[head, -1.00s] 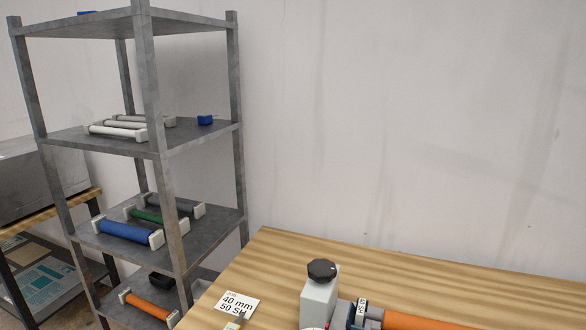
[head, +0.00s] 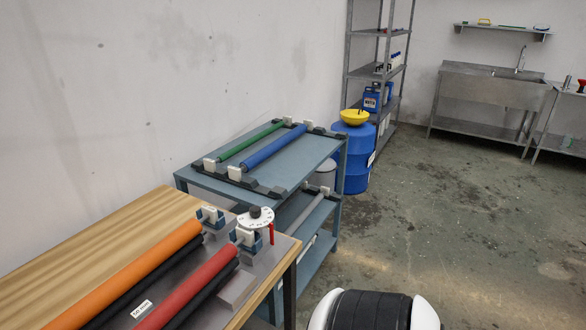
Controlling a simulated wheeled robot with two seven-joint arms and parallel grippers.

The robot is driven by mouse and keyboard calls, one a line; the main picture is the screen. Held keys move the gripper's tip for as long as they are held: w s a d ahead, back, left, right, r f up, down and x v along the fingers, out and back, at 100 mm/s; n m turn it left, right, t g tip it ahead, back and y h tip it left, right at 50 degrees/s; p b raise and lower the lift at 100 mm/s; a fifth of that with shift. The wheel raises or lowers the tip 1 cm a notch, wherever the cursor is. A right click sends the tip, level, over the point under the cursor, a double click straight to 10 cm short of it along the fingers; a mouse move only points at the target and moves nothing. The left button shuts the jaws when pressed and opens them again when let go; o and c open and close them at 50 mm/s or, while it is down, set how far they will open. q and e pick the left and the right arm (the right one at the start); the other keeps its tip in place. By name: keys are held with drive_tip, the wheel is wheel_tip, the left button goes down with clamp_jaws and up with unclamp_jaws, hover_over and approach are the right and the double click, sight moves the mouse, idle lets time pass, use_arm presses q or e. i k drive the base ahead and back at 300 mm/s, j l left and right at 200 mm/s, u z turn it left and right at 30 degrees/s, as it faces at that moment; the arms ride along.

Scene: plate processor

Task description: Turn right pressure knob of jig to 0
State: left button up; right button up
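The jig (head: 208,262) lies on the wooden table at the lower left in the head view. It carries an orange roller (head: 130,278) and a red roller (head: 190,290). At its right end a dark knob (head: 256,212) sits on a white round dial (head: 254,221). The dial's marks are too small to read, so I cannot tell its setting. A red upright piece (head: 271,233) stands just beside the dial. Neither of my grippers is in view. A black and white part of my own body shows at the bottom, right of the table.
A blue cart (head: 240,188) behind the jig's right end holds green (head: 250,141) and blue (head: 275,146) rollers. A blue barrel (head: 353,165) with a yellow funnel (head: 354,117) and a metal shelf stand beyond. A steel sink (head: 490,88) is at the back. The floor at right is clear.

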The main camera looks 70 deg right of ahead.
sight(258, 217)
drive_tip(key=z, duration=1.85)
